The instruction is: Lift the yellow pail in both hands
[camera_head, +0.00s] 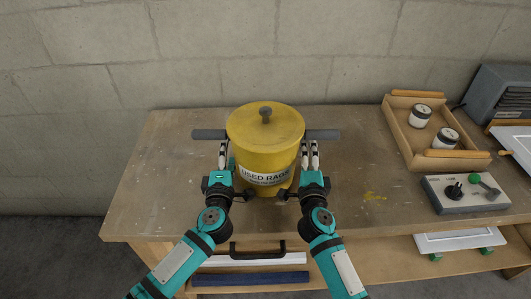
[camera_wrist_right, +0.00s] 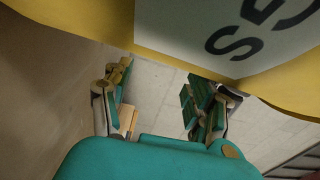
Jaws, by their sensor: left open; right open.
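The yellow pail (camera_head: 265,150) stands upright on the workbench, with a domed lid, a dark knob on top and a "USED RAGS" label. A grey bar handle sticks out on its left side (camera_head: 208,134) and another on its right side (camera_head: 324,135). My left gripper (camera_head: 223,152) is open, its fingertips close below the left handle. My right gripper (camera_head: 310,150) is open, its fingertips close below the right handle. In the right wrist view the open fingers (camera_wrist_right: 160,98) have nothing visible between them; the pail's label (camera_wrist_right: 215,35) fills the top. Contact with the handles cannot be told.
The wooden workbench (camera_head: 160,180) is bare left of the pail. On its right are a wooden tray (camera_head: 407,143) with two jars, a grey box with knobs (camera_head: 465,206) and a grey machine (camera_head: 500,95). A block wall (camera_head: 250,50) stands behind.

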